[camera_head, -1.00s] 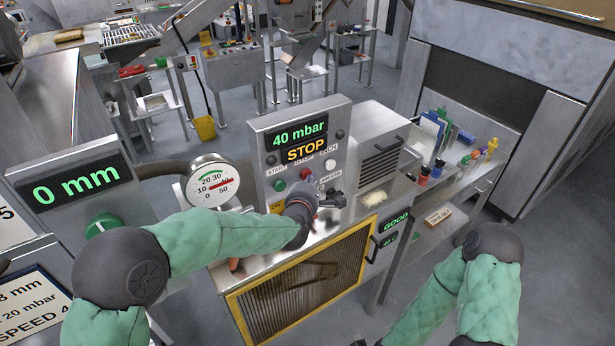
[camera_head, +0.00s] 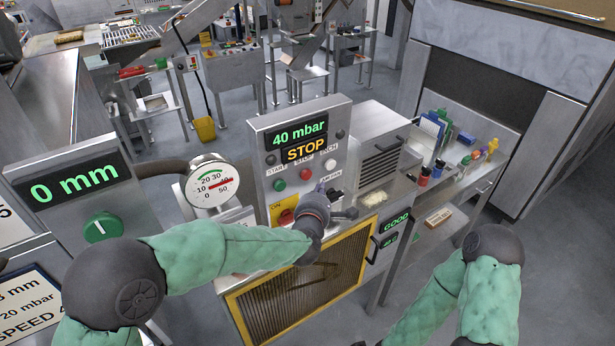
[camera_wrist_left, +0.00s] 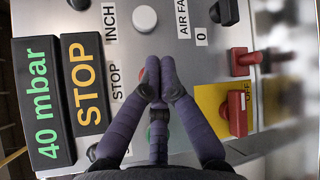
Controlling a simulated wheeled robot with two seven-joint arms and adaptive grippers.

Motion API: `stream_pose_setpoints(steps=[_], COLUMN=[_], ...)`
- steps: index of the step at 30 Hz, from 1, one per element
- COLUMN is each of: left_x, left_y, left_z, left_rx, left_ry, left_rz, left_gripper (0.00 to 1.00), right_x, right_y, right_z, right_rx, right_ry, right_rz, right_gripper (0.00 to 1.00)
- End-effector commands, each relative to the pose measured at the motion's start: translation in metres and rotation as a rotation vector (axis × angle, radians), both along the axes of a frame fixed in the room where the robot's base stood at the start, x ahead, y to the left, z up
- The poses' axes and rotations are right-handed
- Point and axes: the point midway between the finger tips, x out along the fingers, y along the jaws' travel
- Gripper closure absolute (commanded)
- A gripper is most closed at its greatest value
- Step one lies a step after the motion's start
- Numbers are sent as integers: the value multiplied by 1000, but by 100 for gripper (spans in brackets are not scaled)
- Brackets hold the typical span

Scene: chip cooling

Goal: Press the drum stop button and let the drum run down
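The control panel (camera_head: 257,150) carries a display (camera_head: 305,150) that reads 40 mbar and STOP. Below it are a green start button (camera_head: 279,185), the red stop button (camera_head: 305,174) and a white inch button (camera_head: 331,165). My left gripper (camera_head: 324,191) is in front of the lower panel, below and right of the red button, not visibly touching it. In the left wrist view its purple-grey fingers (camera_wrist_left: 160,75) are together and empty, hiding most of the red button. The drum is behind a yellow-framed guard (camera_head: 236,306); its motion cannot be told. My right gripper is out of view.
A red switch on a yellow plate (camera_wrist_left: 235,118) and a dark air fan knob (camera_wrist_left: 226,12) sit close to the left fingers. A pressure gauge (camera_head: 211,184) stands left of the panel. A side bench with bottles (camera_head: 438,168) is at right.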

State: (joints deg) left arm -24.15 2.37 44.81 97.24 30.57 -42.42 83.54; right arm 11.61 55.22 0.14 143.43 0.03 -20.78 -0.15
Motion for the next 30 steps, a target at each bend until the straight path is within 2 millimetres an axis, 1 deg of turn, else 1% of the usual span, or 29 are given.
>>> stream_pose_setpoints(steps=[3,8,30], left_x=[-8,-14,-14], left_y=[-6,-10,-10], left_z=[0,0,0], left_rx=[0,1,0], left_ry=[-1,-1,-1], left_rz=[0,0,1], left_gripper=[100,100,100], right_x=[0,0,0], right_y=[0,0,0], right_z=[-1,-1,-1], right_rx=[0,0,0], right_ry=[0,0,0], right_rz=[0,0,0], right_gripper=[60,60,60])
